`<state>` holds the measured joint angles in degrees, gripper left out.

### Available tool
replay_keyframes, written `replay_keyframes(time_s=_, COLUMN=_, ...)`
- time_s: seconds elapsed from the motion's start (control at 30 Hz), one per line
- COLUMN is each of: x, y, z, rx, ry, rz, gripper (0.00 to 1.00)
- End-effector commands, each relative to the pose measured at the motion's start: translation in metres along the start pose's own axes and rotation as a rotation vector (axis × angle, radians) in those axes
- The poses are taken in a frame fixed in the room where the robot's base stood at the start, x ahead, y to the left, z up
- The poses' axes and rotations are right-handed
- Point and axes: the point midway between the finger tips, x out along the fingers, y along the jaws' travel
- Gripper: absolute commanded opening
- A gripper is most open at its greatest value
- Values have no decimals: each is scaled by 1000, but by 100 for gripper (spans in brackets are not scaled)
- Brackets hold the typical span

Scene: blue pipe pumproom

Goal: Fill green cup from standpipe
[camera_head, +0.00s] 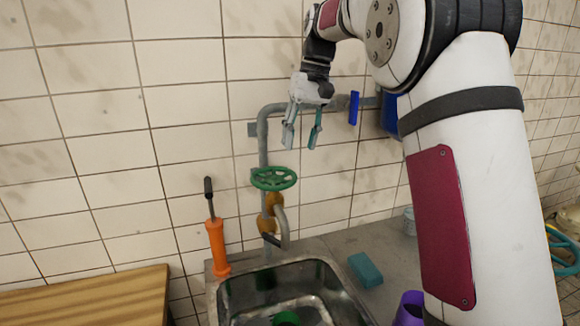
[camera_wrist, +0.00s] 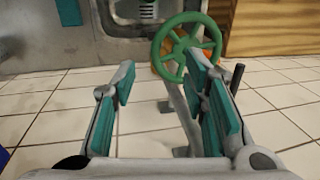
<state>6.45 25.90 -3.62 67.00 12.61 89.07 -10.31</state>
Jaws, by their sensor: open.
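A green object, likely the green cup (camera_head: 286,317), sits low in the sink at the bottom of the head view, mostly cut off. The standpipe (camera_head: 264,160) is a grey pipe on the tiled wall with a brass body and a downturned spout (camera_head: 283,228) over the sink. Its green handwheel (camera_head: 273,178) is also in the wrist view (camera_wrist: 187,47), just beyond my right finger. My gripper (camera_head: 302,146) is open and empty, above and slightly right of the handwheel in the head view. Its teal-padded fingers show in the wrist view (camera_wrist: 165,95), apart.
The metal sink (camera_head: 228,298) is set in a grey counter (camera_head: 340,243) bearing a teal block (camera_head: 365,270) and a purple vessel (camera_head: 410,309). An orange-handled tool (camera_head: 217,245) stands left of the sink beside a wooden surface (camera_head: 90,300). A blue lever (camera_head: 353,107) is on the upper pipe.

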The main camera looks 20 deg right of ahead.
Motion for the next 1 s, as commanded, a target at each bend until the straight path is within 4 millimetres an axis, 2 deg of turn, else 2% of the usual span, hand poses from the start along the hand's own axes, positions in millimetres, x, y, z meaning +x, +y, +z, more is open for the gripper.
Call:
replay_keyframes(time_s=0.17, x=13, y=0, z=0, rx=0, ry=-6, rz=-2, gripper=40)
replay_keyframes(time_s=0.53, x=65, y=0, z=0, rx=-1, ry=-5, rz=-2, gripper=40)
replay_keyframes(time_s=0.7, x=74, y=0, z=-1, rx=-1, ry=-2, rz=-2, gripper=40)
replay_keyframes(time_s=0.93, x=75, y=0, z=-1, rx=-1, ry=-1, rz=-1, gripper=40)
replay_keyframes(time_s=0.97, x=75, y=0, z=-1, rx=0, ry=-1, rz=-1, gripper=38)
replay_keyframes(time_s=1.0, x=75, y=0, z=-1, rx=-1, ry=-1, rz=-1, gripper=29)
